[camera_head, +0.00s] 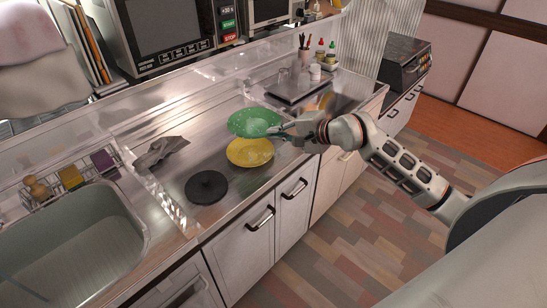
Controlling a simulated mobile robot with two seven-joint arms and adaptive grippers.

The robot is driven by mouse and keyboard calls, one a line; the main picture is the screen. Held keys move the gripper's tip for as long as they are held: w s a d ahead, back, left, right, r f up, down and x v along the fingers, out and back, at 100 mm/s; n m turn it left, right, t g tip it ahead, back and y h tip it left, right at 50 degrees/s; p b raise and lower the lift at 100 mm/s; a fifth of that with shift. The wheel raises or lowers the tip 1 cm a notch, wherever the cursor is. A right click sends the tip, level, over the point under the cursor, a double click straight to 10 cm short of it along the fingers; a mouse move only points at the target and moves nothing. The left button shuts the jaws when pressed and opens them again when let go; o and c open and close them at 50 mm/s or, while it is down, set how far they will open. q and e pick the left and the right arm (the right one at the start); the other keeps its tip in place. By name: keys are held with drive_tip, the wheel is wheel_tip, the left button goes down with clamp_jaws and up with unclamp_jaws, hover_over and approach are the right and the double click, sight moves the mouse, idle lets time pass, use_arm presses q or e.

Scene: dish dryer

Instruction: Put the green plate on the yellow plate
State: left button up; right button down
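The green plate (250,122) is on the steel counter side of the scene, just behind the yellow plate (249,154). Its near edge comes close to the yellow plate's far edge in the picture. I cannot tell whether it rests on the counter or is slightly raised. The yellow plate lies flat on the counter near the front edge. My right gripper (276,131) reaches in from the right, with its fingertips at the right rim of the green plate. The fingers are too small to tell whether they are closed on the rim. My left gripper is not in view.
A black round disc (206,187) lies left of the yellow plate. The sink (75,250) with a wire rack is at the left. Bottles (320,50) and a utensil cup stand at the back right. Counter between cloth and plates is clear.

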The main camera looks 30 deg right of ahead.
drive_tip(key=shift+f, duration=5.25)
drive_tip(key=shift+f+b, duration=0.5)
drive_tip(key=shift+f, duration=0.05)
drive_tip(key=c, duration=2.3)
unclamp_jaws()
drive_tip(key=shift+r, duration=0.1)
